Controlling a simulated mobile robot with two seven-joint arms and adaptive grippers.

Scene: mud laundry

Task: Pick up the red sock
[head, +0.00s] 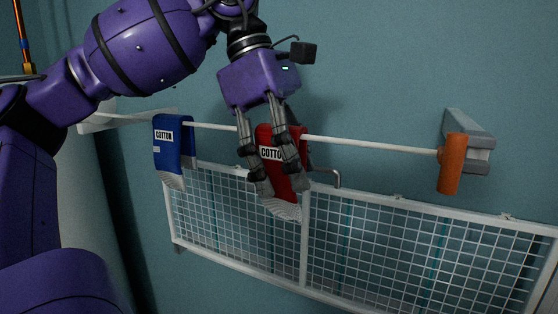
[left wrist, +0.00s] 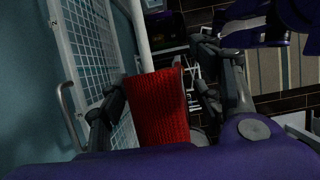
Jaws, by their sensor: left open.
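The red sock (head: 282,186) hangs folded over a white rod (head: 360,145), with a white "COTTON" label and a pale ribbed lower end. My left gripper (head: 275,180) is open in front of it in the head view, its fingers covering parts of the sock. In the left wrist view, the red sock (left wrist: 160,108) lies between the two open fingers of my left gripper (left wrist: 160,105). I cannot tell whether either finger touches it. My right gripper is not clearly seen in either view.
A blue sock (head: 174,150) hangs on the rod to the left. An orange end piece (head: 452,163) and grey bracket (head: 480,135) are at the rod's right end. A white wire rack (head: 400,200) is below, with a grey hook (head: 330,174) near the red sock.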

